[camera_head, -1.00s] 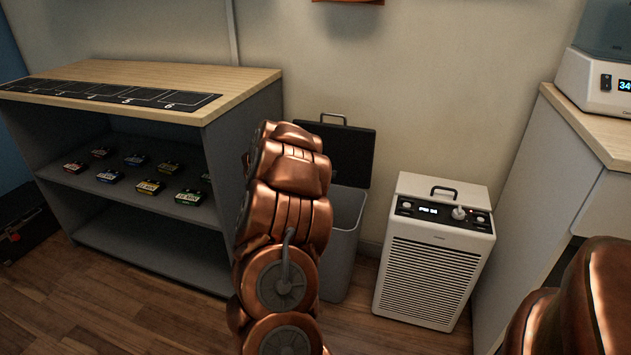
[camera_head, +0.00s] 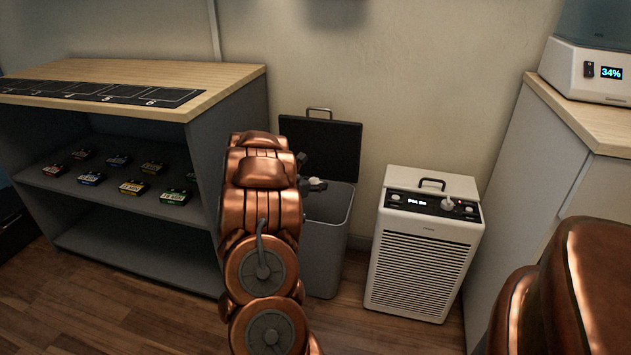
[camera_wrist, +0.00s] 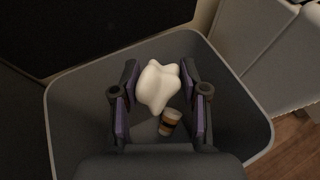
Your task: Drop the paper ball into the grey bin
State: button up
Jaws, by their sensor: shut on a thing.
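The white crumpled paper ball (camera_wrist: 158,86) is between my gripper's purple-padded fingers (camera_wrist: 159,105) in the wrist view. My gripper is shut on it and is over the open mouth of the grey bin (camera_wrist: 62,106). In the head view the grey bin (camera_head: 327,250) stands against the wall with its dark lid (camera_head: 330,145) raised. There my gripper (camera_head: 316,185) shows partly at the bin's opening, with a bit of white at its tip. My arm hides the bin's left side.
A shelf unit (camera_head: 235,110) with several small boxes stands to the left. A white appliance (camera_head: 424,255) stands to the right of the bin, and a counter (camera_head: 575,115) beyond it.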

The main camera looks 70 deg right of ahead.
jog(key=o, duration=0.8)
jog(key=shift+c, duration=0.2)
jog(key=shift+a, duration=0.1)
jog(key=v, duration=1.2)
dwell(0.5)
